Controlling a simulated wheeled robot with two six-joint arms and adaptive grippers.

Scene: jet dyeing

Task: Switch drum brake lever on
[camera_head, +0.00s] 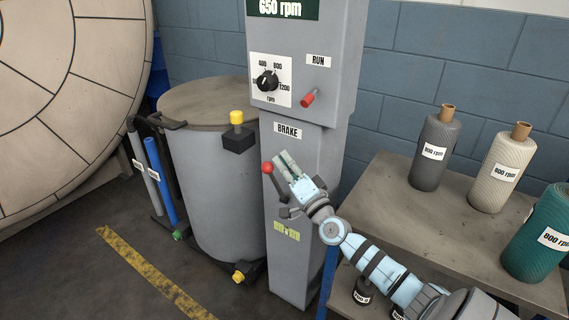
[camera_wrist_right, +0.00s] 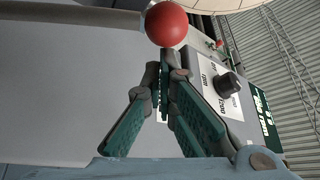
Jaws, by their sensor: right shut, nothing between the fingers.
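The brake lever's red ball knob (camera_head: 267,168) is on the left side of the grey control column (camera_head: 290,265), below the BRAKE label (camera_head: 288,131). Its grey shaft runs down to the right, and my arm partly hides it. My right gripper (camera_head: 284,160) is shut and empty, just right of the knob. In the right wrist view the red ball (camera_wrist_right: 166,23) is just beyond the closed fingertips (camera_wrist_right: 168,62). I cannot tell whether they touch. A small yellow-green label (camera_head: 286,231) is below the lever. My left gripper is not in view.
Above are a black rpm dial (camera_head: 268,80) and a red RUN lever (camera_head: 310,97). A grey drum (camera_head: 205,170) stands close on the left. On the right, a table (camera_head: 400,205) holds several labelled yarn cones, including a grey one (camera_head: 433,150).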

